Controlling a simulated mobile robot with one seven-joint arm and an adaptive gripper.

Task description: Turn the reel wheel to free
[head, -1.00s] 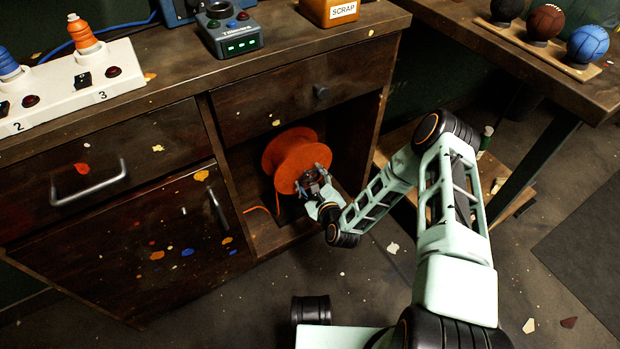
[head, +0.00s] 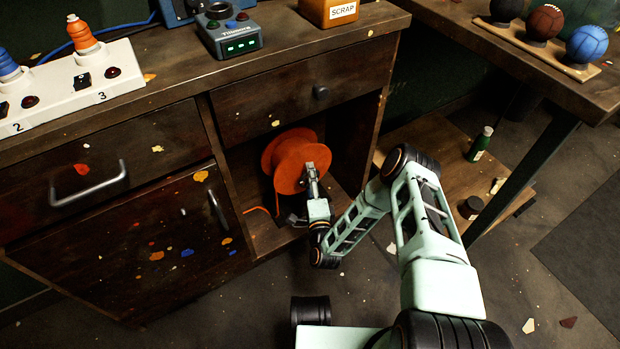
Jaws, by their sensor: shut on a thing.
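The orange reel wheel (head: 287,160) sits on its side in the open cubby (head: 249,227) of the wooden workbench, its round face toward me. My gripper (head: 311,170) is at the right part of the reel's front face, shut on the reel wheel there. The gripper hides part of the face, and the exact spot it grips is too small to tell. An orange cord end (head: 258,210) lies on the cubby floor at the lower left of the reel.
A drawer (head: 300,97) is above the cubby, and a closed cabinet door (head: 140,245) is to its left. A power strip (head: 75,85) with plugs and a small control box (head: 232,38) stand on the bench top. A low shelf with a green bottle (head: 481,143) is at the right.

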